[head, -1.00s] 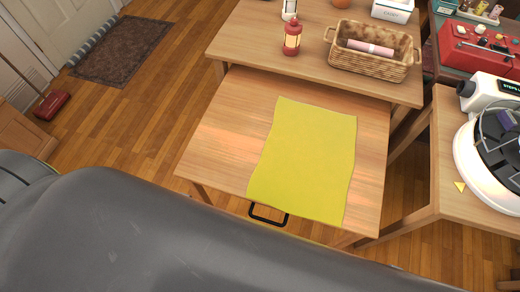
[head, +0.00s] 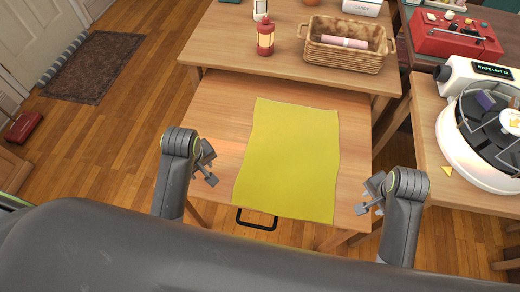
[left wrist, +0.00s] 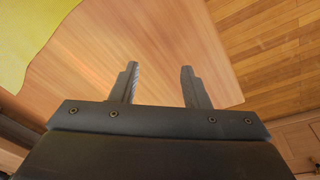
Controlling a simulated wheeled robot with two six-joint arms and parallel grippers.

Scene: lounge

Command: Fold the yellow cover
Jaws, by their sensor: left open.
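The yellow cover (head: 288,160) lies flat and spread out on the low wooden table (head: 215,110). Its long edges are slightly wavy. Part of it also shows at the upper left of the left wrist view (left wrist: 25,40). My left gripper (head: 210,167) is left of the cover, apart from it, above the table's left part. In the left wrist view its two fingers (left wrist: 158,72) are spread with nothing between them. My right gripper (head: 367,196) is right of the cover by the table's right edge, empty, its fingers apart.
A side table on the right carries a round white machine (head: 449,125). A black handle (head: 257,219) sticks out at the near table edge. The table left of the cover is clear.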

